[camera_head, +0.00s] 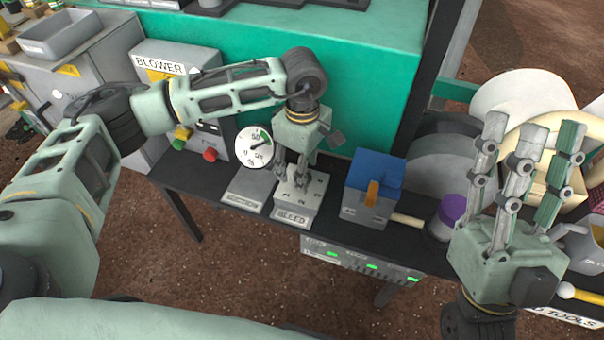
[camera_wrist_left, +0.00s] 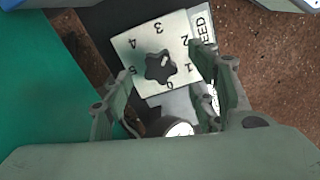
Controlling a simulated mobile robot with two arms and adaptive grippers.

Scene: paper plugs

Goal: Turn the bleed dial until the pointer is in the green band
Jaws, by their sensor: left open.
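The bleed dial (camera_wrist_left: 160,67) is a dark, lobed knob on a pale plate numbered 0 to 5. In the head view its BLEED box (camera_head: 298,205) stands on the dark bench, the knob mostly hidden by my left gripper (camera_head: 302,178). In the left wrist view the open fingers of that gripper (camera_wrist_left: 168,82) are spread on either side of the knob; I cannot tell whether they touch it. The round white gauge (camera_head: 253,148) has a green band at its upper right. Its dark pointer leans right, near the band's lower end; the exact reading is too small. My right gripper (camera_head: 533,138) is open and empty, fingers up.
A SUCTION box (camera_head: 246,187) stands left of the bleed box. A blue-topped box (camera_head: 374,172) and a purple-topped jar (camera_head: 452,208) stand to the right. The grey BLOWER cabinet (camera_head: 165,60) is at the left, the green housing (camera_head: 370,70) behind.

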